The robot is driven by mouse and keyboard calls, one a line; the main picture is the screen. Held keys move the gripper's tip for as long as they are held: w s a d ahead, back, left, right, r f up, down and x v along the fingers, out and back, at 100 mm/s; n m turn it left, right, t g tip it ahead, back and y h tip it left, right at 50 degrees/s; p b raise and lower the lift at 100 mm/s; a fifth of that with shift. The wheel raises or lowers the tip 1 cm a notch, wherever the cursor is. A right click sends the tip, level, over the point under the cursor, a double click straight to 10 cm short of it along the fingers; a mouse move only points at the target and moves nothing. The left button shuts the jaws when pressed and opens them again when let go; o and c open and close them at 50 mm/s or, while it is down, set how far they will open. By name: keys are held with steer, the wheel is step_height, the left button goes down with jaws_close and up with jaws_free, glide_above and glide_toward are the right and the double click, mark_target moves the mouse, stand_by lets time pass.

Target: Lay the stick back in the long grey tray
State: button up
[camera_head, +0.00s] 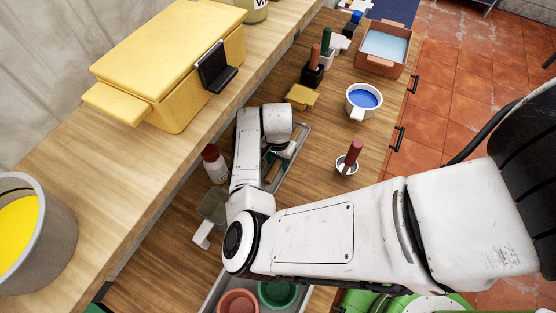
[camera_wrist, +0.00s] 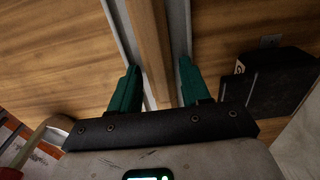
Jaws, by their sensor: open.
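The wooden stick (camera_wrist: 150,40) lies lengthwise between the two walls of the long grey tray (camera_wrist: 187,22) in the wrist view. My gripper (camera_wrist: 158,68) is open, with one green finger on each side of the stick. A gap shows between each finger and the stick. In the head view the grey tray (camera_head: 303,133) shows partly beside my wrist, on the wooden worktop.
A white cup holding a dark red handle (camera_head: 354,153) stands to the right. A bowl of blue paint (camera_head: 363,100) and a yellow sponge (camera_head: 301,96) are farther back. A red-capped bottle (camera_head: 215,165) stands left of my wrist. A black block (camera_wrist: 268,85) is close on the right in the wrist view.

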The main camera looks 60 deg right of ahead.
step_height(320, 180, up, 11)
steer(key=shift+s+d+f+b, duration=0.15)
steer(key=shift+s+f+b, duration=0.05)
steer(key=shift+b, duration=0.25)
